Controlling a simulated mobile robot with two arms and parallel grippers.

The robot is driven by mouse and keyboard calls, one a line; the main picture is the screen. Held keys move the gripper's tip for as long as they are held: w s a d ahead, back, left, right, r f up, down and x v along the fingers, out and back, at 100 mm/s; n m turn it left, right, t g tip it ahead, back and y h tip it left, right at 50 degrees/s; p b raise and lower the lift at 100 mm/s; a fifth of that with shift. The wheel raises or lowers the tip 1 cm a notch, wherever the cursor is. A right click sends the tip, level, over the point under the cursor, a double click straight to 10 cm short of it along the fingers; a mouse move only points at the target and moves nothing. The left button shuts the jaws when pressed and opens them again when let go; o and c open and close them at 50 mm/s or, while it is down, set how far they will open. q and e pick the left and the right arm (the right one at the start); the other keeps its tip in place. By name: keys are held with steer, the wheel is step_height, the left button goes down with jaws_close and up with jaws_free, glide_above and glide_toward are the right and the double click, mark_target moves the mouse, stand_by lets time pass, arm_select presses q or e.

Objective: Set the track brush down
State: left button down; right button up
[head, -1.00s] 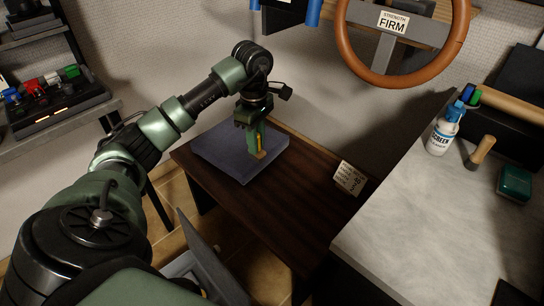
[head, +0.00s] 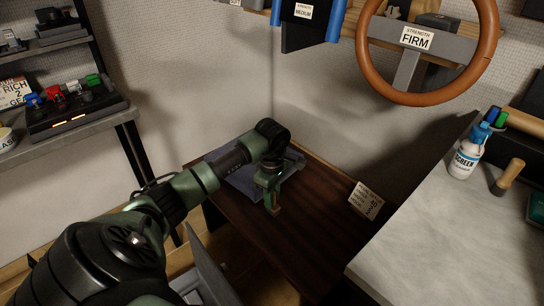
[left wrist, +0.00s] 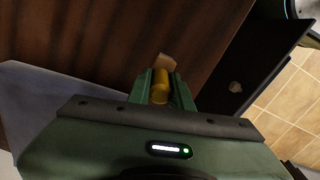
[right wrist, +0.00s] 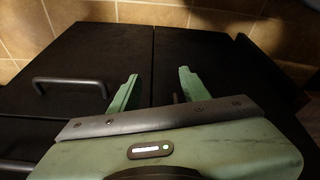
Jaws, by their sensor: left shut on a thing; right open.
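The track brush shows in the left wrist view as a yellow handle (left wrist: 160,92) with a tan end (left wrist: 166,62). My left gripper (left wrist: 160,84) is shut on it. In the head view my left gripper (head: 268,184) points down at the dark wooden table (head: 290,238), beside the front right edge of the blue-grey pad (head: 238,180). The brush's tan tip (head: 275,210) sticks out below the fingers, low over the bare wood. I cannot tell whether it touches. My right gripper (right wrist: 160,86) is open and empty in the right wrist view.
A printed card (head: 366,200) stands at the table's right. A light worktop (head: 440,240) adjoins there, with a screen cleaner bottle (head: 466,158) and a wooden-handled brush (head: 508,177). A steering wheel (head: 428,98) hangs above. A black surface with a handle (right wrist: 70,82) lies before my right gripper.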

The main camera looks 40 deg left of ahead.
arm_select(q)
step_height(320, 180, down, 4)
steer(key=shift+r+b, duration=0.1)
steer(key=shift+b, duration=0.3)
arm_select(e)
steer(key=shift+w+a+f+t, duration=0.15)
steer(key=shift+w+f+t, duration=0.15)
steer(key=shift+w, duration=0.3)
arm_select(q)
steer(key=c, duration=1.3)
jaws_free()
arm_select(e)
steer(key=shift+w+a+r+t, duration=0.1)
steer(key=shift+w+r+t, duration=0.05)
steer(key=shift+w, duration=0.25)
steer(key=shift+w+a+r+t, duration=0.1)
steer(key=shift+w+r+t, duration=0.05)
steer(key=shift+w, duration=0.2)
steer(key=shift+s, duration=0.15)
